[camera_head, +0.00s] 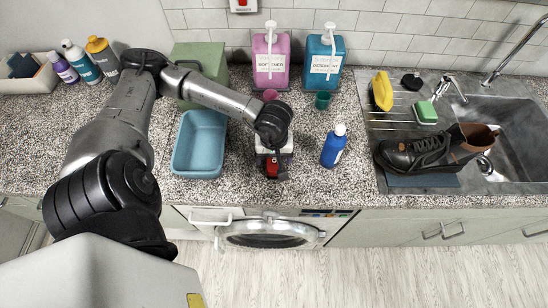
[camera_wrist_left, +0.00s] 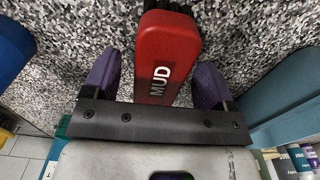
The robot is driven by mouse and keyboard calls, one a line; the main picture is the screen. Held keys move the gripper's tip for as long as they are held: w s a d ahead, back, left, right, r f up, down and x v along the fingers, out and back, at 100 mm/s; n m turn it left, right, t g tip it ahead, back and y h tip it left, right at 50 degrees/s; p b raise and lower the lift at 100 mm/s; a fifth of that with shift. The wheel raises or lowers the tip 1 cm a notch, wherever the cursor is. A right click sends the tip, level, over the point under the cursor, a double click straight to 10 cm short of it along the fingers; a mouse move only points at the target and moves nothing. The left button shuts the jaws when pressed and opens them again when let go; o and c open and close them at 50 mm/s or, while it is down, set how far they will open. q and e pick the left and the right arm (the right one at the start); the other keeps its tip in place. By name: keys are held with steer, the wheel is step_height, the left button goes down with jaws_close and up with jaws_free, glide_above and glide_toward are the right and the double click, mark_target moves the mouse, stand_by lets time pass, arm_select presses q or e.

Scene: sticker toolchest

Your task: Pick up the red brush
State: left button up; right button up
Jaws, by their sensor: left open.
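The red brush (camera_wrist_left: 165,45), marked "MUD", lies on the speckled counter, and its red end (camera_head: 272,168) shows just below my left gripper in the head view. My left gripper (camera_wrist_left: 157,70) is open, with one purple finger on each side of the brush and a visible gap on both sides. In the head view my left gripper (camera_head: 273,155) hangs over the counter between the blue tub and the blue bottle and hides part of the brush. My right gripper is not in view.
A blue tub (camera_head: 176,170) stands left of the brush and a blue bottle (camera_head: 334,146) right of it. Pink (camera_head: 271,62) and teal (camera_head: 323,66) dispensers stand behind, with small cups before them. A brown-black boot (camera_head: 420,152) rests by the sink. The counter's front edge is close.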

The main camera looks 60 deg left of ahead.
arm_select(q)
steer(key=c, duration=1)
steer(key=shift+r, duration=0.1)
steer(key=shift+r+b, duration=0.35)
steer(key=shift+r, duration=0.25)
step_height(320, 180, up, 2)
steer(key=shift+r+b, duration=0.1)
steer(key=shift+b, duration=0.3)
steer(key=d+r, duration=0.2)
steer(key=d, duration=0.2)
steer(key=w+d+r+b, duration=0.1)
steer(key=d+r, duration=0.2)
steer(key=d+r+b, duration=0.1)
steer(key=d+r, duration=0.1)
steer(key=d, duration=0.2)
steer(key=shift+w+d+r, duration=0.15)
steer(key=shift+d, duration=0.15)
